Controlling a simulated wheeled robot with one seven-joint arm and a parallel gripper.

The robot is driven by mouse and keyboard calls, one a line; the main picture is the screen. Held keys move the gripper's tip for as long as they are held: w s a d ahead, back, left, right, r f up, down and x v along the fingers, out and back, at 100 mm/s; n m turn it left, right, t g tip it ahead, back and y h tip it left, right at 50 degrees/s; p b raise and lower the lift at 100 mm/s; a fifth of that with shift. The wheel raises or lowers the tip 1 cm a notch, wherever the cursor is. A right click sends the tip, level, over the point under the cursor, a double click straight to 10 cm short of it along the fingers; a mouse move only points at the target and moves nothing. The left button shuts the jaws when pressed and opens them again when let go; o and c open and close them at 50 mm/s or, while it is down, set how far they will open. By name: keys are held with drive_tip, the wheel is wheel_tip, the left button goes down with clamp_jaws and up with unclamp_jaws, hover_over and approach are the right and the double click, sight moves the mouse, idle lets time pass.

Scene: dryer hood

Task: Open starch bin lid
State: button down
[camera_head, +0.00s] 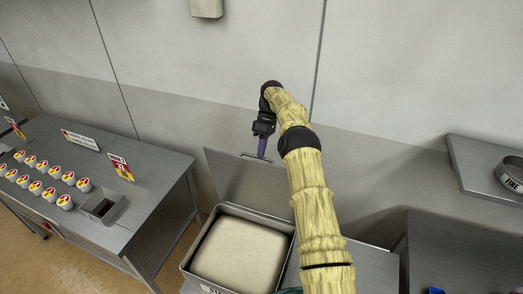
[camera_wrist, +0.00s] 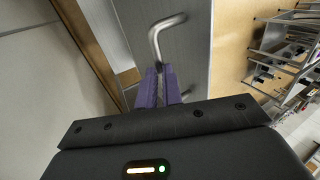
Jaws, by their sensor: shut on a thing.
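The starch bin (camera_head: 186,262) is a grey metal box at the lower middle of the head view, filled with pale powder. Its flat metal lid (camera_head: 235,178) stands raised, steeply tilted up at the bin's back edge, with the inside uncovered. My gripper (camera_head: 262,154) is at the lid's upper edge, its purple fingers shut on the lid handle. In the wrist view the fingers (camera_wrist: 160,72) close on one end of the bent metal handle (camera_wrist: 155,36), with the lid (camera_wrist: 190,65) behind it. The exact contact is partly hidden.
A metal table (camera_head: 150,190) on the left carries several red-and-yellow-topped white jars, small signs and a square metal container (camera_head: 102,208). On the right, a raised metal shelf (camera_head: 480,170) holds a round sieve (camera_head: 512,172). A wall stands close behind the bin.

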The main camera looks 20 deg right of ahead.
drive_tip(key=c, duration=1.8)
unclamp_jaws()
drive_tip(key=f, duration=0.3)
drive_tip(key=shift+s+d+f+g, duration=0.25)
drive_tip(key=shift+s+f+g, duration=0.05)
drive_tip(key=shift+f, duration=0.05)
drive_tip(key=o, duration=0.3)
drive_tip(key=shift+w+d+f, duration=0.1)
drive_tip(key=shift+w+f, duration=0.1)
drive_tip(key=shift+w, duration=0.3)
drive_tip(key=shift+w+d+f, duration=0.1)
drive_tip(key=shift+w+f, duration=0.05)
drive_tip(key=shift+w, duration=0.3)
drive_tip(key=r, duration=0.7)
drive_tip(key=s+r, duration=0.1)
drive_tip(key=r, duration=0.3)
drive_tip(key=shift+a, duration=0.3)
drive_tip(key=shift+w+f, duration=0.1)
